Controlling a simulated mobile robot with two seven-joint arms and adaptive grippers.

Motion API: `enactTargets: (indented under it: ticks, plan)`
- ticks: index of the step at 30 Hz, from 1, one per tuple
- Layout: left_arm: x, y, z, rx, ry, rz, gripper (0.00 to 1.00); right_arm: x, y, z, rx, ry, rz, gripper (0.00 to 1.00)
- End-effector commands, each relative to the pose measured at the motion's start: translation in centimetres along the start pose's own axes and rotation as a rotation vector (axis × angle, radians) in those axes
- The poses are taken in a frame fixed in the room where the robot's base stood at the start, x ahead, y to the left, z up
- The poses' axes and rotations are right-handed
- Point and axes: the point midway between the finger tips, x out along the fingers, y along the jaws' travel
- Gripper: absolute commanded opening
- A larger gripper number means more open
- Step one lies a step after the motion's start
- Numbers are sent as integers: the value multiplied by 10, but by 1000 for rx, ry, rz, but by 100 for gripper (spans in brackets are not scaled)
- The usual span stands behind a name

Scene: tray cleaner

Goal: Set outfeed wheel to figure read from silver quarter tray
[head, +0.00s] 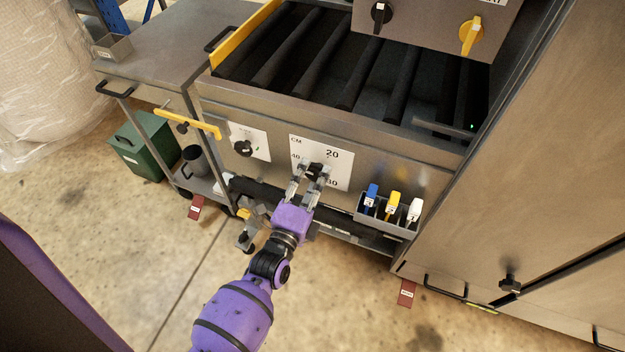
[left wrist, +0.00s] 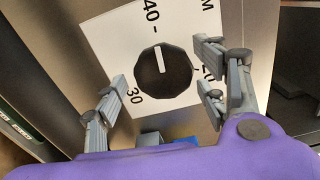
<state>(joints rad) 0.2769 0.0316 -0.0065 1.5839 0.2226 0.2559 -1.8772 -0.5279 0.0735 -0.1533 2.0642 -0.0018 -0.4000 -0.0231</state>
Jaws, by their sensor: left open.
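A black faceted wheel (left wrist: 163,82) sits on a white plate (head: 333,148) marked CM, with figures 20, 30 and 40. In the left wrist view its white pointer line points at the tick beside 40. My left gripper (head: 307,168) is open, with its fingers on either side of the wheel; I cannot tell if they touch it. It also shows in the left wrist view (left wrist: 166,84). In the head view the fingers partly cover the wheel. I cannot identify a silver quarter tray or read a figure on one. My right gripper is not in view.
Another black knob (head: 243,148) is left of the plate. A holder (head: 372,217) with blue, yellow and white handled items is at right. Black rollers (head: 290,50) lie above. An upper panel carries black and yellow knobs (head: 472,36). A side cart (head: 165,40) stands left.

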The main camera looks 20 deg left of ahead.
Motion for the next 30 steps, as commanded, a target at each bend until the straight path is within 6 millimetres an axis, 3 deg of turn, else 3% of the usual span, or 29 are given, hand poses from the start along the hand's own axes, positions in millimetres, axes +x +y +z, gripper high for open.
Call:
enactTargets:
  ticks: [6, 15, 23, 30]
  plan:
    - [0, 0, 0, 0, 0, 0, 63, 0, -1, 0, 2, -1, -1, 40]
    - [0, 0, 0, -1, 0, 1, 24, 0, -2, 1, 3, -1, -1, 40]
    - [0, 1, 0, -27, 0, 3, 24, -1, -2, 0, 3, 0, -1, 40]
    - [0, 1, -1, -148, 1, 5, 24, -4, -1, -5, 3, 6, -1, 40]
